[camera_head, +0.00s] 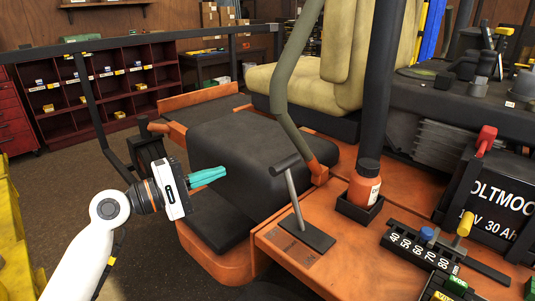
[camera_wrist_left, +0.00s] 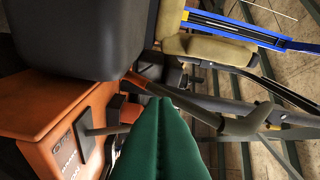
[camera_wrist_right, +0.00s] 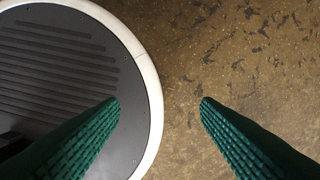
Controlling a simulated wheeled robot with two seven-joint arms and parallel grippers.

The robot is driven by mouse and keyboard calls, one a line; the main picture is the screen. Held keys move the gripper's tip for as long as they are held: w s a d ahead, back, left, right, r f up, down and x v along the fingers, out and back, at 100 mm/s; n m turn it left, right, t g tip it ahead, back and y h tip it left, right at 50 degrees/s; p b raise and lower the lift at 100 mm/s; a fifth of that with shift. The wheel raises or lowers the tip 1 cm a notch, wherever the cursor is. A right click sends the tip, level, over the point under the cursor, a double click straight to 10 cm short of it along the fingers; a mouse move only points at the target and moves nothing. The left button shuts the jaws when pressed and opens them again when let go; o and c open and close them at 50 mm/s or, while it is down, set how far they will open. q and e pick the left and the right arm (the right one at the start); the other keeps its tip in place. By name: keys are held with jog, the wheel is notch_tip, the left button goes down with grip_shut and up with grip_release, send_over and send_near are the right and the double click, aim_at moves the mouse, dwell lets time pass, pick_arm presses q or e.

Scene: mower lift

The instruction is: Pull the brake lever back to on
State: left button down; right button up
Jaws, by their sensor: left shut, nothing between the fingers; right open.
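The brake lever (camera_head: 294,200) is a grey rod with a dark T-shaped grip, rising from a dark slotted plate (camera_head: 305,233) on the orange deck. It leans up and away to the left. Markings lie on the deck beside the plate, too small to read fully. The lever also shows in the left wrist view (camera_wrist_left: 104,130), left of the fingers. My left gripper (camera_head: 226,172), with green fingers, is shut and empty, left of the grip and apart from it. My right gripper (camera_wrist_right: 160,103) is open and empty above the floor, outside the head view.
A long olive steering bar (camera_head: 290,85) rises behind the brake lever. A black post (camera_head: 380,80) and an orange bottle (camera_head: 365,182) in a holder stand to its right. A dark padded block (camera_head: 235,165) lies behind the left gripper. A battery (camera_head: 490,205) is at far right.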

pick_arm(q)
jog(key=w+d+r+p, duration=0.1)
jog(key=d+p, duration=0.4)
jog(key=d, duration=0.6)
jog(key=shift+w+d+r+p, duration=0.2)
jog(key=shift+w+p, duration=0.1)
jog(key=shift+p, duration=0.1)
pick_arm(e)
jog(key=s+r, duration=0.3)
jog(key=r, duration=0.2)
jog(key=shift+d+r, duration=0.2)
jog(key=shift+r, duration=0.1)
jog(key=shift+r, duration=0.1)
